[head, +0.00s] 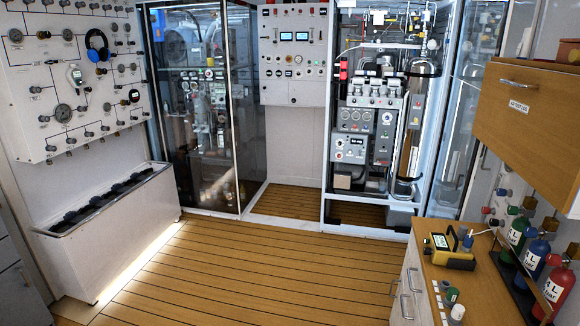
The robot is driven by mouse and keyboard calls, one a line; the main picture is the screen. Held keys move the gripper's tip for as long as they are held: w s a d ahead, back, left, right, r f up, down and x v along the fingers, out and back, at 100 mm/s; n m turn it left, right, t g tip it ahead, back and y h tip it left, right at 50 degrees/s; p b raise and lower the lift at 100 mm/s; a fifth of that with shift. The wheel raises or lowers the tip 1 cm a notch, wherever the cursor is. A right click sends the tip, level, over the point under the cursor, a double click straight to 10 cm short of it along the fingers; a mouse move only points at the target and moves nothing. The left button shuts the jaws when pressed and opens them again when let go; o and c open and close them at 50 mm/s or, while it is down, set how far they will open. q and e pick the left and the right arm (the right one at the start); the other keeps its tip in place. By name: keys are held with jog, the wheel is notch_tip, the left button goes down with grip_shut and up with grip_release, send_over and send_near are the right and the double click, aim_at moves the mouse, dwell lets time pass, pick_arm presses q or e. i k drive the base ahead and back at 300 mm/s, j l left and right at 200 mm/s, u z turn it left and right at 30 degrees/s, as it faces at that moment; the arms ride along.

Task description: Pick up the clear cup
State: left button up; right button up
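I cannot make out a clear cup for certain. Two small containers stand on the wooden counter (480,296) at the lower right. One has a green top (452,295); the other is a small whitish, green-topped container (457,313) just in front of it. They are too small to tell whether either is clear. Neither of my grippers is in view.
A yellow device (448,257) lies on the counter, with green (517,232), blue (536,255) and red (560,284) cylinders to its right. A wooden cabinet (525,100) overhangs the counter. The plank floor (240,275) is clear. A white trough (125,215) stands at left.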

aim_at(382, 183)
jog(key=i+j, duration=0.1)
jog(key=i, duration=0.8)
jog(key=i+j, duration=0.1)
jog(key=i, duration=0.8)
jog(key=i+z, duration=0.3)
jog(key=i, duration=0.5)
jog(key=i+z, duration=0.3)
jog(key=i, duration=0.55)
jog(key=i+z, duration=0.1)
jog(key=i, duration=0.45)
jog(key=i+z, duration=0.15)
jog(key=i, duration=0.4)
jog(key=i+j+z, duration=0.1)
jog(key=i, duration=0.4)
jog(key=j, duration=0.1)
